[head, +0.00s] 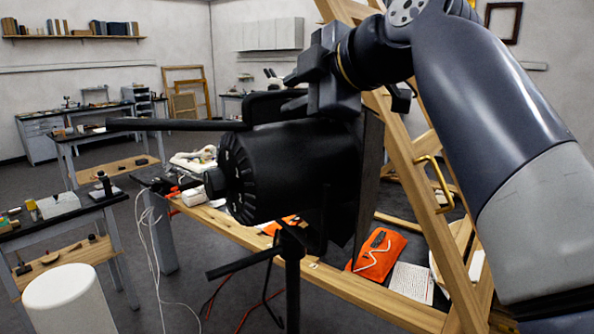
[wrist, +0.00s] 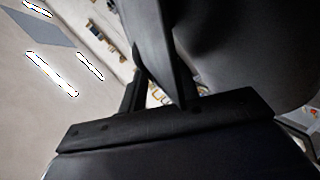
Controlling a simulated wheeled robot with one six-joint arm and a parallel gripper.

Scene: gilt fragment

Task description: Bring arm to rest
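My arm comes in from the right in the head view, and my gripper (head: 300,90) hangs close above a black studio lamp (head: 295,175). The lamp has a round ribbed body and flat flaps, and sits on a dark stand. In the wrist view my gripper's dark fingers (wrist: 155,75) point up the picture, and a large dark surface fills the right side. The fingertips are partly lost against dark shapes, so I cannot tell whether they are apart or touch the lamp. No held object can be made out.
A wooden easel (head: 425,170) stands just behind my arm. An orange cloth-like item (head: 378,255) and a printed sheet (head: 411,282) lie low beyond the wooden beam. A white cylinder (head: 68,300) stands at front left. Workbenches (head: 75,205) line the left. Cables trail on the floor.

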